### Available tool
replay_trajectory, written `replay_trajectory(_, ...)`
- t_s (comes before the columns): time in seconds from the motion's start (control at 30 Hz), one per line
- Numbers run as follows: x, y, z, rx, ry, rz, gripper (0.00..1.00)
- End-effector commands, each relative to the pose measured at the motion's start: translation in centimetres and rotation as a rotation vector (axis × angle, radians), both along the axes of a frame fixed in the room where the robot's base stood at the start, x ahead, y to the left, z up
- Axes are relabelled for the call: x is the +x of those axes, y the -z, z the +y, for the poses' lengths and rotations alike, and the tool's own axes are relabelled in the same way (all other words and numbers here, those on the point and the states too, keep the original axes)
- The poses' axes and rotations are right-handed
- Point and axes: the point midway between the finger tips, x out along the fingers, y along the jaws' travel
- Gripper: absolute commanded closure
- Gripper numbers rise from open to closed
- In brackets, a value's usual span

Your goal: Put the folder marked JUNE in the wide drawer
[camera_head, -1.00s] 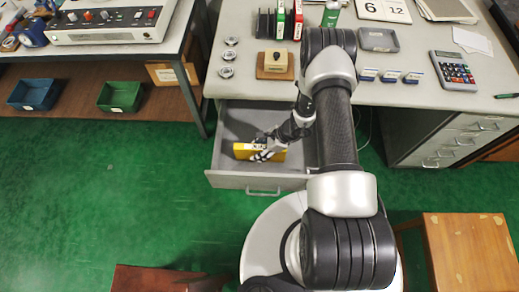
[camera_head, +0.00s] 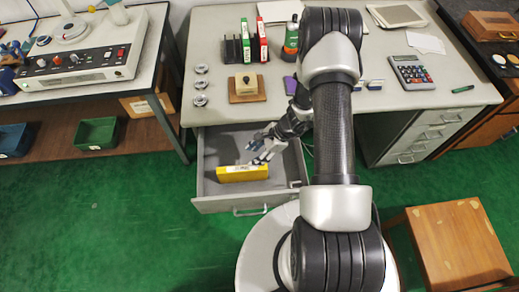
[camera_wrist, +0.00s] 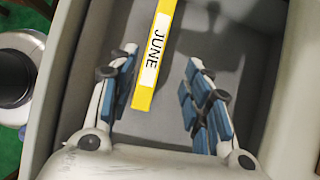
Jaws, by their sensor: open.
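The yellow folder (camera_head: 242,174), with a white label reading JUNE, is inside the open wide drawer (camera_head: 222,206). In the wrist view the folder (camera_wrist: 154,55) shows as a narrow strip, its label facing up, with grey drawer floor around it. My gripper (camera_head: 264,147) is over the drawer, just behind and right of the folder in the head view. In the wrist view my gripper (camera_wrist: 162,62) has its two blue-padded fingers spread wide, one on each side of the folder's near end. Neither finger touches it. The gripper is empty.
The desk above holds a rack with green and red folders (camera_head: 251,42), a wooden block with a stamp (camera_head: 246,86), small round tins (camera_head: 200,84) and a calculator (camera_head: 413,71). A wooden stool (camera_head: 450,240) stands at the right.

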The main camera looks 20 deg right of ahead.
Motion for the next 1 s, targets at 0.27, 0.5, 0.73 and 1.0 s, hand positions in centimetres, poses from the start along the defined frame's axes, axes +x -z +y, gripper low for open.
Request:
replay_trajectory(0.27,2.5,-15.5,3.0,-0.097,-0.401,-0.242,0.55)
replay_trajectory(0.5,-0.9,-27.6,6.1,-0.235,-0.789,-0.422,0.55)
replay_trajectory(0.73,-7.2,-35.9,7.6,-0.42,-1.136,-0.549,0.55)
replay_trajectory(1.0,-15.2,-41.4,6.7,-0.698,-1.476,-0.635,0.55)
